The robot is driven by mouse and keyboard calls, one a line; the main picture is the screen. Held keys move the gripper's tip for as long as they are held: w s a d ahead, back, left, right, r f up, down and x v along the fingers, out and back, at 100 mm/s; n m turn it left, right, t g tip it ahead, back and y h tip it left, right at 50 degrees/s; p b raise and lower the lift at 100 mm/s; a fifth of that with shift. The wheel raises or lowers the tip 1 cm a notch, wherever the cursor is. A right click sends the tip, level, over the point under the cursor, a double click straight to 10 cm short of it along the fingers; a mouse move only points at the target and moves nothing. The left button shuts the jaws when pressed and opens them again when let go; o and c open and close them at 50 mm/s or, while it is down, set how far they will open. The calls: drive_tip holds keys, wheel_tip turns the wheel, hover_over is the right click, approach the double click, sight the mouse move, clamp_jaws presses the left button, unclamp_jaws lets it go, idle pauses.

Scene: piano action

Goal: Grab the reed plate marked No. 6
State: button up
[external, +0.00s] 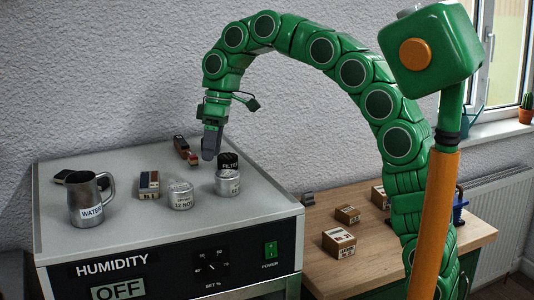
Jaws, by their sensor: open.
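My gripper (209,153) is open and points down above the top of the humidity cabinet (110,237). I cannot make out a reed plate marked No. 6. Small boxes (338,243) with printed labels stand on the wooden bench, but most of their markings are too small to read.
The cabinet's back left is clear.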

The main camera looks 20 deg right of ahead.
drive_tip(key=s+a+r+n+t+h, duration=0.1)
drive_tip(key=a+r+n+t+h, duration=0.15)
drive_tip(key=a+n, duration=0.75)
drive_tip(key=s+a+r+n+t+h, duration=0.1)
drive_tip(key=a+r+n+t, duration=0.25)
drive_tip(key=a+n, duration=0.6)
drive_tip(key=n, duration=0.2)
approach(148, 182)
drive_tip(key=shift+w+a+f+m, duration=0.25)
drive_tip(key=shift+w+a+f, duration=0.1)
drive_tip(key=shift+w+f, duration=0.15)
drive_tip(key=shift+h+x, duration=0.25)
drive_tip(key=shift+x, duration=1)
drive_tip(key=shift+d+f, duration=0.25)
drive_tip(key=shift+f, duration=0.7)
drive_tip(key=shift+x, duration=1.75)
drive_tip(key=shift+d, duration=0.15)
drive_tip(key=c, duration=1.2)
